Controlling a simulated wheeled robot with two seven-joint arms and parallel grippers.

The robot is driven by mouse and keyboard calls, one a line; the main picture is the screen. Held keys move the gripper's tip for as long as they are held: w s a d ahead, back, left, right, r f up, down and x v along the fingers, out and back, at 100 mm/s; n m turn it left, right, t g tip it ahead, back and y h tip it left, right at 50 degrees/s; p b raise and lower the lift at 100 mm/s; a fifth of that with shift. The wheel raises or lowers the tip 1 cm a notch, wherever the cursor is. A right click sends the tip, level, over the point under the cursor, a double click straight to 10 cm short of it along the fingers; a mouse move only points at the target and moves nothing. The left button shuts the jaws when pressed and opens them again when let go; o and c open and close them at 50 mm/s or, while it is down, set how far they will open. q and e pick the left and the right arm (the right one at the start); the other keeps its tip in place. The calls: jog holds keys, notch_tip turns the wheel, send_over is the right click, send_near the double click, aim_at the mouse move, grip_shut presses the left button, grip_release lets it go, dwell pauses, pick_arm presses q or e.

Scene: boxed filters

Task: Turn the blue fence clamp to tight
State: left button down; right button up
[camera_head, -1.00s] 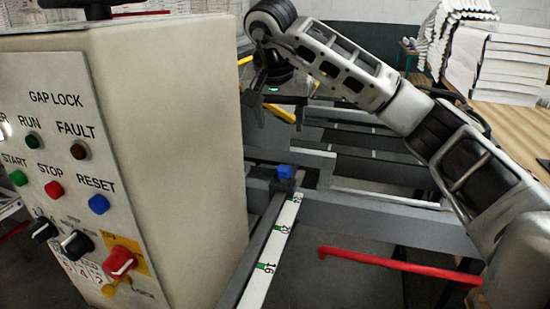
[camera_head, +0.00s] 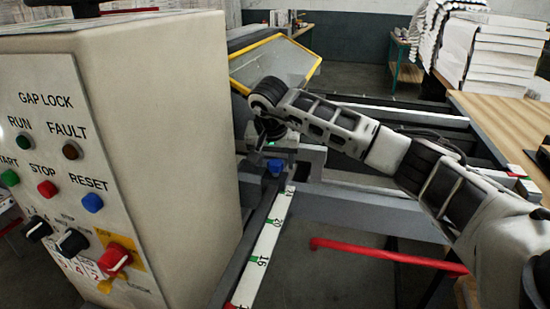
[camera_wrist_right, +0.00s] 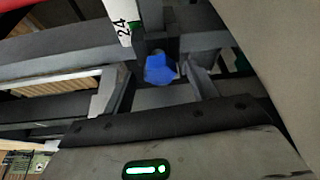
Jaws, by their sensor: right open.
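The blue fence clamp (camera_head: 275,167) is a small blue knob at the far end of the numbered white scale rail. It also shows in the right wrist view (camera_wrist_right: 160,68), by the scale's "24" mark. My right gripper (camera_head: 268,148) is just above and behind the clamp in the head view, partly hidden by its own wrist. In the wrist view its two fingers are apart, with the clamp showing between them. I cannot tell whether they touch it. My left gripper is not in view.
A beige control cabinet (camera_head: 180,130) with buttons and knobs stands close on the left. The white scale (camera_head: 257,255) runs from the clamp toward me. A red bar (camera_head: 380,256) is at lower right, and a yellow-framed guard (camera_head: 275,62) stands behind.

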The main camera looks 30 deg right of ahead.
jog(key=c, duration=1)
jog(key=shift+r+m+g+p, duration=0.15)
jog(key=shift+m+g+p, duration=0.15)
jog(key=shift+m, duration=0.3)
jog(key=o, duration=1)
